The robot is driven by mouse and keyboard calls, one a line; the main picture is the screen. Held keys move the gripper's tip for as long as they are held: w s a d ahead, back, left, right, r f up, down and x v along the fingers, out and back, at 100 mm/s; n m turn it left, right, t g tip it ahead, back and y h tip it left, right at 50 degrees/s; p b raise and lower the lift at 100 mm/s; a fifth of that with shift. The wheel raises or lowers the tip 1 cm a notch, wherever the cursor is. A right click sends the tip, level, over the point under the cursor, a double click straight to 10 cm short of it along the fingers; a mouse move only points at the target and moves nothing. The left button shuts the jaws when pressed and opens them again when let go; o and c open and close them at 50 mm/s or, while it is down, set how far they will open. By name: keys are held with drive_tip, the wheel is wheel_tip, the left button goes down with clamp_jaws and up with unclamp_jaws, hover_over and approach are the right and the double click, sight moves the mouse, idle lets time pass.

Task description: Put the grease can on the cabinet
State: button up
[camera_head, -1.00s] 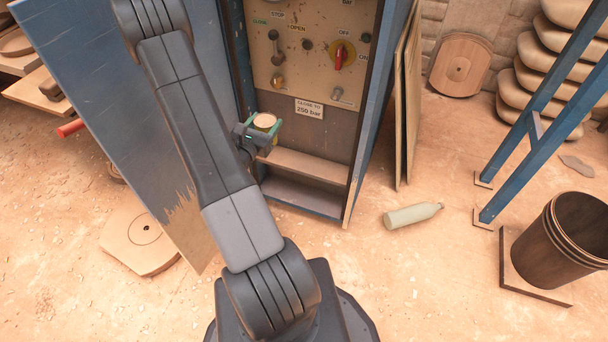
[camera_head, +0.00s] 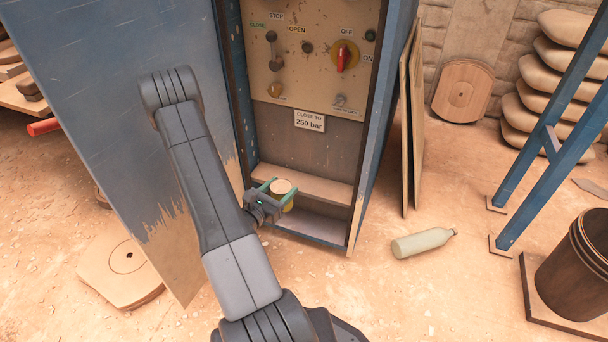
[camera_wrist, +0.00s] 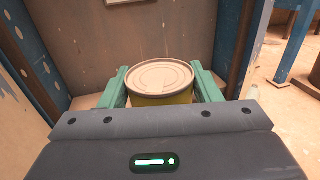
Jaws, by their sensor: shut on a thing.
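The grease can (camera_head: 283,187) is a small yellow can with a pale lid. My gripper (camera_head: 281,190) is shut on it, with a green finger on each side, and holds it upright. In the wrist view the can (camera_wrist: 162,82) sits between the fingers, its lower part hidden by my gripper. The blue cabinet (camera_head: 375,150) stands open, with a control panel above a shelf (camera_head: 325,187). The can overlaps the left part of this shelf in the head view. I cannot tell whether it touches the shelf.
The open blue cabinet door (camera_head: 100,90) stands left of my arm. Boards (camera_head: 413,120) lean at the cabinet's right side. A pale bottle (camera_head: 422,242) lies on the floor to the right, with a dark bucket (camera_head: 575,275) beyond. The floor between cabinet and bottle is clear.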

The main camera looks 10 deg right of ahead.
drive_tip(key=w+a+x, duration=0.1)
drive_tip(key=x, duration=0.5)
drive_tip(key=w+a+b+x, duration=0.1)
drive_tip(key=x, duration=0.4)
drive_tip(key=w+b+x, duration=0.1)
drive_tip(key=x, duration=0.5)
drive_tip(key=shift+w+a, duration=0.2)
drive_tip(key=shift+w, duration=0.1)
wheel_tip(320, 180, down, 2)
drive_tip(key=shift+f+b, duration=0.2)
drive_tip(key=shift+b, duration=0.5)
wheel_tip(320, 180, down, 4)
drive_tip(key=shift+f+b, duration=0.25)
drive_tip(key=shift+b, duration=0.7)
drive_tip(key=shift+w+f, duration=0.1)
drive_tip(key=shift+w, duration=0.1)
drive_tip(key=o, duration=1.3)
